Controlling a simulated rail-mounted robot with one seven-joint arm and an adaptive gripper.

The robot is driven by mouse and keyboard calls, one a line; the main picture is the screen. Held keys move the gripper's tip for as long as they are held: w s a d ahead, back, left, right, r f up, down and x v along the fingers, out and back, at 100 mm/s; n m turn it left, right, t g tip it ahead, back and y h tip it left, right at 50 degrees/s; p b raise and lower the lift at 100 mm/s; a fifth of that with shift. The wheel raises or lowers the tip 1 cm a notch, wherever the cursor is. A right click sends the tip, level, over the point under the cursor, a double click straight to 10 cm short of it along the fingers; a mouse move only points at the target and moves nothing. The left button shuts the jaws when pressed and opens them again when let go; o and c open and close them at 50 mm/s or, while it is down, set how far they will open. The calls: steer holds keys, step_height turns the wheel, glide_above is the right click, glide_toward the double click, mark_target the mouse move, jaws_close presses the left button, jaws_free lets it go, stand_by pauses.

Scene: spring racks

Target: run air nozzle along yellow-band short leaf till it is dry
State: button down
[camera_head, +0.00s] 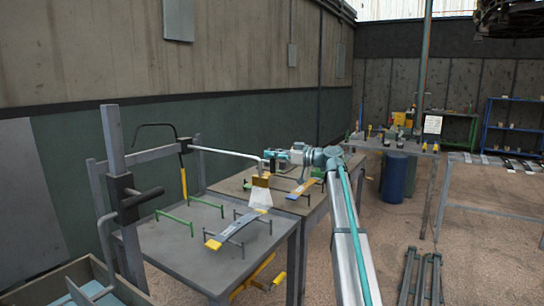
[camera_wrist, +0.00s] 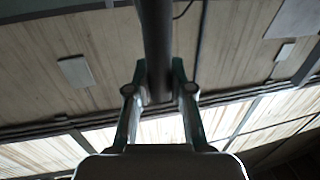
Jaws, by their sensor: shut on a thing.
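A short curved grey leaf (camera_head: 236,228) with a yellow band (camera_head: 213,243) at its near end rests across low dark supports on the front table. My gripper (camera_head: 270,161) is above the far edge of that table, up and to the right of the leaf. In the wrist view my gripper (camera_wrist: 160,92) is shut on a dark round tube, the air nozzle (camera_wrist: 155,45). In the head view a brownish nozzle end (camera_head: 261,181) has a pale cone fanning down below it, beside and apart from the leaf. Whether the leaf is wet cannot be told.
Green bar supports (camera_head: 176,222) stand left of the leaf. A grey post frame (camera_head: 117,190) with a pale jointed boom (camera_head: 225,152) stands at the left. Another leaf (camera_head: 302,188) lies on the rear table (camera_head: 235,186). A blue drum (camera_head: 394,178) stands behind.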

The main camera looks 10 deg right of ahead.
steer(key=c, duration=1)
jaws_free()
steer(key=v, duration=1.2)
steer(key=shift+s, duration=0.1)
steer(key=shift+a, duration=0.1)
